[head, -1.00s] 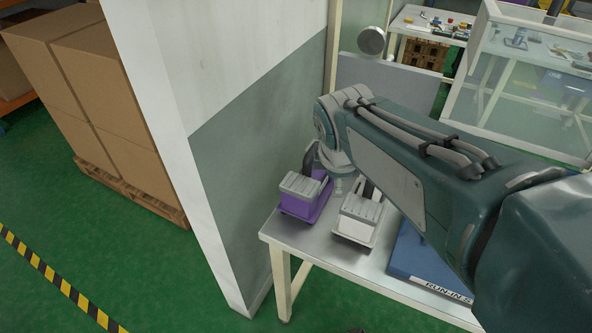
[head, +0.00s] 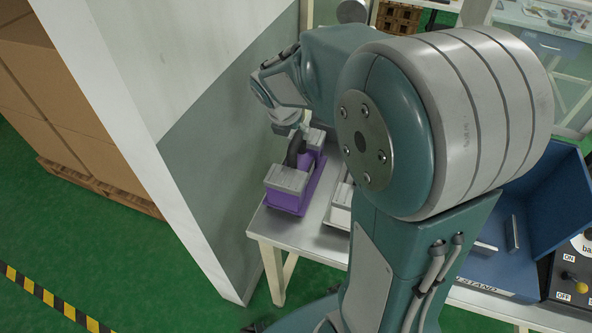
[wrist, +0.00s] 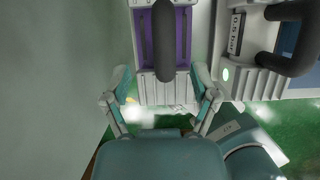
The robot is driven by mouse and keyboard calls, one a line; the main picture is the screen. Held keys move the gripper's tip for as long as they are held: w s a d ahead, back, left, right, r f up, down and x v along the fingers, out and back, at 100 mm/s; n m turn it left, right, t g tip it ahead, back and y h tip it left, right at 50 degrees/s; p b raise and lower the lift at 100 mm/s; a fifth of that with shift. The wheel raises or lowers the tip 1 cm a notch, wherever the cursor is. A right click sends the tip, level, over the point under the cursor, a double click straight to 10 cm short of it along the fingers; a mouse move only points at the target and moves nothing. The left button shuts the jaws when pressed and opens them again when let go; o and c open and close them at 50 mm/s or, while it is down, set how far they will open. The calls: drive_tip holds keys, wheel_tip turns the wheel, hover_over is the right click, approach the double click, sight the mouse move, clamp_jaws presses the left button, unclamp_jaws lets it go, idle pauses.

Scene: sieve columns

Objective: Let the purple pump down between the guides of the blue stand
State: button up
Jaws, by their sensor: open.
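The purple pump (head: 288,198) stands upright on the metal table, near its left end in the head view. It has a grey ribbed top and a dark handle. In the wrist view the purple pump (wrist: 183,40) lies ahead, its dark handle running between the fingers' lines. My gripper (wrist: 163,78) is open and empty, with one finger on each side of the pump's near end; I cannot tell whether they touch it. The blue stand (head: 550,205) is at the right, with grey metal guides (head: 513,232) partly behind my arm.
A white pump (head: 338,207) stands just right of the purple one, partly hidden; it also shows in the wrist view (wrist: 245,75). A wall panel (head: 225,150) rises close on the left.

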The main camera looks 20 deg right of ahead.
sight(296, 137)
drive_tip(key=shift+x, duration=2.75)
drive_tip(key=shift+d+r, duration=0.15)
drive_tip(key=shift+d, duration=0.05)
clamp_jaws()
